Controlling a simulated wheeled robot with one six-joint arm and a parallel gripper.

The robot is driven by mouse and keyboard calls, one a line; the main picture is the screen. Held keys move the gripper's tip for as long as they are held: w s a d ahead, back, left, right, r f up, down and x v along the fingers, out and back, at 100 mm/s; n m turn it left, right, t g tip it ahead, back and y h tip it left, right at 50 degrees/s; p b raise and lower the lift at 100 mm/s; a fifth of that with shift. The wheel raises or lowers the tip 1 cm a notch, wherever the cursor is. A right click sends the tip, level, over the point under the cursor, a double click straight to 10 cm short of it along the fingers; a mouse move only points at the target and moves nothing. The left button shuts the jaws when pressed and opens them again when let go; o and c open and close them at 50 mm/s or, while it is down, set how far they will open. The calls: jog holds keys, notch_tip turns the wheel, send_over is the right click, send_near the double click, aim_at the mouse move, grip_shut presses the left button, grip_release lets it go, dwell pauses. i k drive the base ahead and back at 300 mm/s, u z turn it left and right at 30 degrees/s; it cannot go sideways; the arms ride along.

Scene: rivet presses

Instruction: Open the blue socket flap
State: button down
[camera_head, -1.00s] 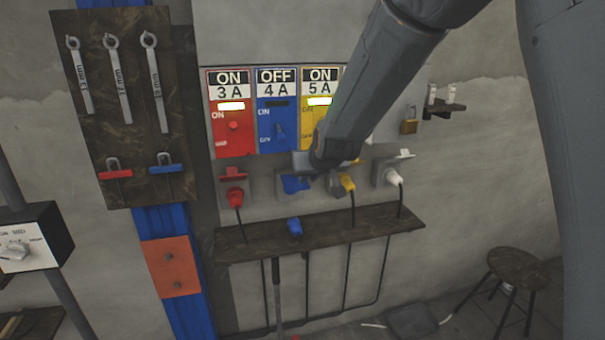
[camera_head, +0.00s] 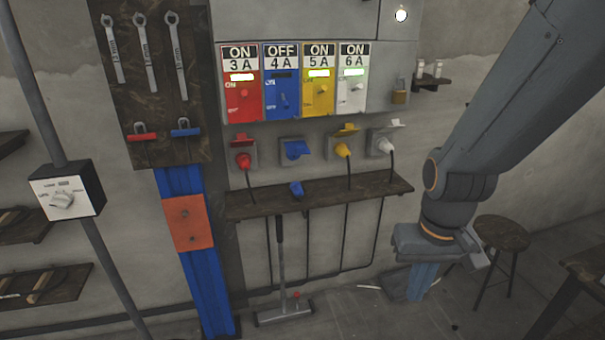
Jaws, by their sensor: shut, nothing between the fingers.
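The blue socket flap (camera_head: 297,149) is on the wall socket under the blue OFF 4 A switch panel (camera_head: 283,90). It hangs down, slightly tilted, across the socket, so the holes are hidden. A blue plug (camera_head: 296,188) lies loose on the shelf just below. My gripper (camera_head: 424,282) is shut and empty, pointing down at lower right. It is well to the right of the blue flap and below it, touching nothing that I can see.
Red (camera_head: 243,160), yellow (camera_head: 343,149) and white (camera_head: 386,146) plugs sit in neighbouring sockets under raised flaps. A dark shelf (camera_head: 330,196) juts out below the sockets. A stool (camera_head: 503,234) stands right of my gripper. A control box (camera_head: 66,191) is at left.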

aim_at(297, 145)
jog(key=k, duration=0.85)
jog(key=u, duration=0.75)
jog(key=i, duration=0.55)
jog(key=u, duration=0.45)
jog(key=i, duration=1.05)
jog(key=z, duration=0.65)
